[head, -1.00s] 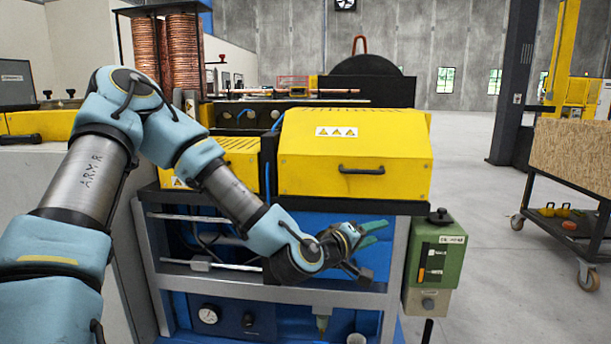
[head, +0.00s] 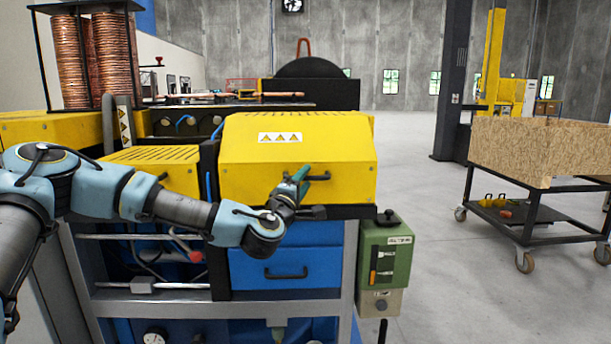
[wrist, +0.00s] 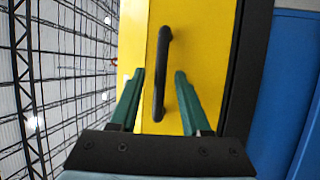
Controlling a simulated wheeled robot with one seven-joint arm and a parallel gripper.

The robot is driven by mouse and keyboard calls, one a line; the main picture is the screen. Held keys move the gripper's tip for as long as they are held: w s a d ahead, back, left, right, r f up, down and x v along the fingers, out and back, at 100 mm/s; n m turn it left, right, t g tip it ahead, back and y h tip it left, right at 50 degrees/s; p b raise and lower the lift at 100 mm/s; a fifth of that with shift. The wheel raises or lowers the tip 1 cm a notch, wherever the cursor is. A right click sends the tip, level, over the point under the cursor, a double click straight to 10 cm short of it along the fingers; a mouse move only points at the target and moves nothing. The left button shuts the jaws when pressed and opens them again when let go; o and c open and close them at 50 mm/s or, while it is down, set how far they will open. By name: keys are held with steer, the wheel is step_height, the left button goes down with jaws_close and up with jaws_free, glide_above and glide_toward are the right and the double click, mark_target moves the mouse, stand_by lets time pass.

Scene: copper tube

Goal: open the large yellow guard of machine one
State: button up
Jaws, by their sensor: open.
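The large yellow guard (head: 325,145) is down and closed on the machine in the head view, with warning triangles on its front. Its black handle (head: 318,177) is on the front face, low down. My gripper (head: 297,179) is at the left part of this handle. In the wrist view, the handle (wrist: 160,75) runs upright between the two green fingers of my gripper (wrist: 158,85), closer to the left finger. The fingers are open, one on each side of it. I cannot tell whether either touches it.
A smaller yellow guard (head: 155,166) with slots sits to the left. A green control box (head: 384,255) hangs at the right front corner. A blue drawer (head: 285,268) is below the guard. A wooden-sided cart (head: 535,150) stands at the right, with clear floor between.

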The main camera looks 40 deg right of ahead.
steer(key=shift+w+d+r, duration=0.1)
steer(key=shift+w+d, duration=0.15)
steer(key=shift+d, duration=0.3)
jaws_close()
stand_by(1.1)
